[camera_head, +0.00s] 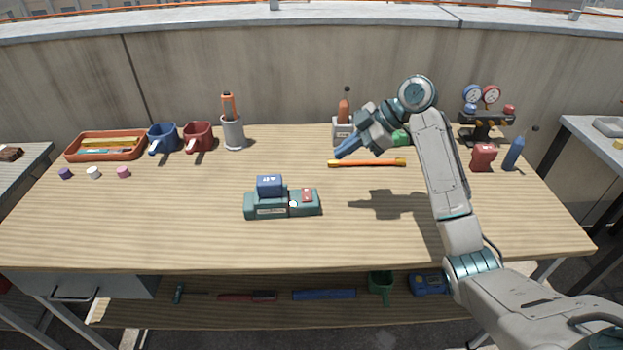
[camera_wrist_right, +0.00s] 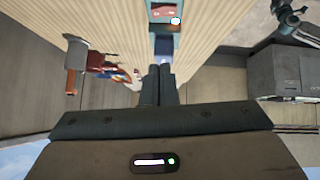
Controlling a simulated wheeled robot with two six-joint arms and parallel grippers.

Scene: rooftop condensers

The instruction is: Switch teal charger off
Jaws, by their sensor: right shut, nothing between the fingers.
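The teal charger (camera_head: 258,211) lies on the table left of centre, with a blue battery block (camera_head: 269,186) on its left half. A red panel with a small white part (camera_head: 307,195) is on its right half. The charger's teal body also shows at the top of the right wrist view (camera_wrist_right: 153,17). My right gripper (camera_head: 340,153) is shut and empty, above the table, behind and right of the charger and apart from it. Its fingers also show in the right wrist view (camera_wrist_right: 161,68). A dark jointed part at that view's right edge looks like my left arm; its jaws are unclear.
An orange bar (camera_head: 367,163) lies under my right arm. A grey cup with an orange-handled tool (camera_head: 233,132), two mugs and an orange tray (camera_head: 106,147) stand at the back left. A gauge set (camera_head: 482,117) stands at the back right. The table in front of the charger is clear.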

